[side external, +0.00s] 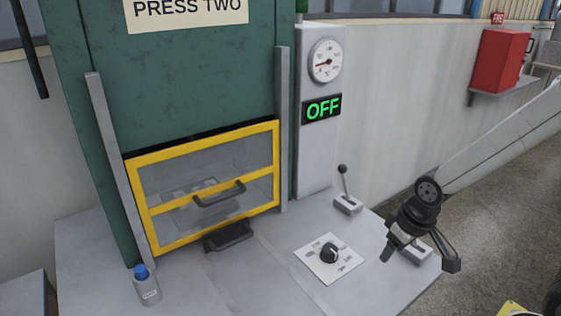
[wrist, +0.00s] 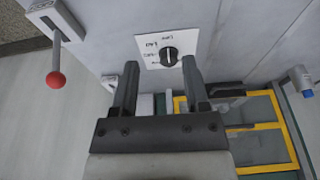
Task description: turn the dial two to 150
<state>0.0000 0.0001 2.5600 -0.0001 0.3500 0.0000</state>
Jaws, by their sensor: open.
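The dial (side external: 329,254) is a round black knob on a white square plate (side external: 327,273) with small printed marks, on the grey bench right of the press. The marks and the dial's setting are too small to read surely. In the wrist view the dial (wrist: 170,56) shows a light pointer line and lies just beyond my fingertips, between them in the picture. My gripper (side external: 420,258) is open and empty, right of the dial and apart from it. Both its fingers (wrist: 160,66) also show in the wrist view. The green press carries the sign "PRESS TWO" (side external: 185,8).
A small black-knobbed lever (side external: 344,185) stands behind the dial. A red-knobbed lever (wrist: 55,80) shows at the wrist view's left. A yellow-framed guard (side external: 205,190) closes the press front. A blue-capped bottle (side external: 146,287) stands front left. The display (side external: 322,108) reads OFF, below a gauge (side external: 325,61).

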